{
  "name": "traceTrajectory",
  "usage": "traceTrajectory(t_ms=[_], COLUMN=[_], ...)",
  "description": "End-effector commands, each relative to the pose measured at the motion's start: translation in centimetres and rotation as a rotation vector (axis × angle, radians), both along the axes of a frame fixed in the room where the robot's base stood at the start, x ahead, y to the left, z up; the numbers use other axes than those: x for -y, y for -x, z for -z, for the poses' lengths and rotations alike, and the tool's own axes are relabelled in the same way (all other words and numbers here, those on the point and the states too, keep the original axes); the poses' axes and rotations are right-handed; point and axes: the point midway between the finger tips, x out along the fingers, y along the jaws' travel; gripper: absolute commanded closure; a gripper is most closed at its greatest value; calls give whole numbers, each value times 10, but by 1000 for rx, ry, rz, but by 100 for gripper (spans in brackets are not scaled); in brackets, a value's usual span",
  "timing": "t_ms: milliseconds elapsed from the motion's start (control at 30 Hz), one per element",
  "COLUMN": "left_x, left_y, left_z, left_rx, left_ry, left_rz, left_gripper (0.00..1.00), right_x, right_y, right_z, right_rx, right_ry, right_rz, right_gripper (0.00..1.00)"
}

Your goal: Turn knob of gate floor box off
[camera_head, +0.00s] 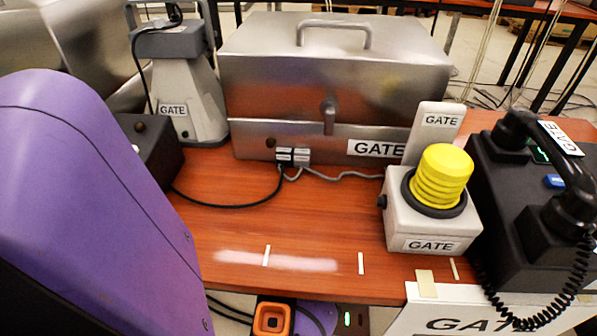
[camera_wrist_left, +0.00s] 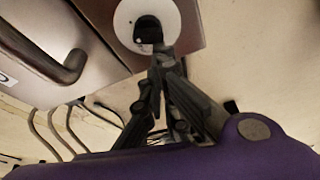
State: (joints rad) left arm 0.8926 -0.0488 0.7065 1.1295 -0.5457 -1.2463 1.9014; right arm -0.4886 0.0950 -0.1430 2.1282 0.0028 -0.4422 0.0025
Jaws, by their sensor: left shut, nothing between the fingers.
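In the left wrist view a black knob (camera_wrist_left: 148,31) sits on a round white disc (camera_wrist_left: 128,14) on the side of a metal box (camera_wrist_left: 97,62). A dark bar handle (camera_wrist_left: 62,72) is on the box's adjoining face. My left gripper (camera_wrist_left: 162,58) is shut and empty, its fingertips just below the knob. I cannot tell whether they touch it. In the head view my purple left arm covers the left side, and the gripper and this knob are hidden. A steel box (camera_head: 270,85) labelled GATE stands on the table. I cannot tell whether it is the knob's box.
On the wooden table (camera_head: 225,215) stand a grey GATE device (camera_head: 185,95), a box with a yellow button (camera_head: 440,178) and a black telephone (camera_head: 530,200). Another metal housing (camera_head: 85,40) is at the far left. Cables cross the table; its front middle is mostly clear.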

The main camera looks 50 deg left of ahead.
Motion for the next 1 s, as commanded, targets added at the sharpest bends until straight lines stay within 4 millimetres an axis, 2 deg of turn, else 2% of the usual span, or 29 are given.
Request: traceTrajectory(t_ms=[1000], left_x=[5], left_y=[6], left_z=[0], left_rx=[0], left_ry=[0], left_rz=[-230], left_gripper=[100], right_x=[-1], right_y=[1], right_z=[3], right_rx=[-3], right_ry=[-2], right_rz=[-1], right_gripper=[60])
